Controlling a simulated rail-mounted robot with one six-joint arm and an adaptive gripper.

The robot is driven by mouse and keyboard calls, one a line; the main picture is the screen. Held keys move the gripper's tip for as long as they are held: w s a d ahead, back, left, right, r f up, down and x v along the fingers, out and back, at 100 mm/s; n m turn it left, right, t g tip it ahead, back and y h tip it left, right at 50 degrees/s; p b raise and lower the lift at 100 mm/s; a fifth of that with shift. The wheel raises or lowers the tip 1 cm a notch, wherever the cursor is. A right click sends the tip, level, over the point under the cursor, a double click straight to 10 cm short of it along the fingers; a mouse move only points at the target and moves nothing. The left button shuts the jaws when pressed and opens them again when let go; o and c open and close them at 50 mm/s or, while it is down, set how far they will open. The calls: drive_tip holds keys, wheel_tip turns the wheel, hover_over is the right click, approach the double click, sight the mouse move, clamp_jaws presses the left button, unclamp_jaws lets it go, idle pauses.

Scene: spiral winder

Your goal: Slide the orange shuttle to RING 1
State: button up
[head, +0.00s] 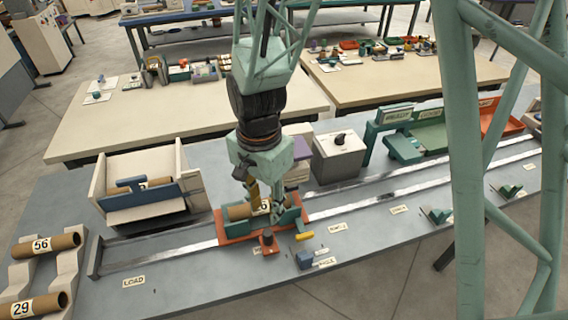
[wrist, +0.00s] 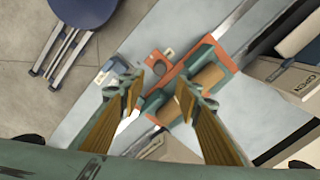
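The orange shuttle (head: 232,235) sits on the rail track (head: 165,258), left of the middle of the bench. A brown tube (head: 238,211) with a partly hidden number tag lies in its green cradle. My gripper (head: 264,195) is above the shuttle, pointing down. In the wrist view my gripper (wrist: 160,86) has its fingers apart with nothing held between them. There the shuttle (wrist: 222,53) and its knob (wrist: 158,66) lie beyond the fingertips. I cannot tell whether a finger touches the shuttle.
A LOAD label (head: 134,282) marks the left track end. Small labels, such as one (head: 337,228) right of the shuttle, are hard to read. A blue block (head: 304,260) and yellow piece (head: 305,235) are near the front. A grey box (head: 339,157) stands behind the track.

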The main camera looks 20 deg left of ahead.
sight(267, 232)
idle(0.4)
drive_tip(key=shift+f+b, duration=0.75)
drive_tip(key=shift+f, duration=6.2)
drive_tip(key=shift+c, duration=0.6)
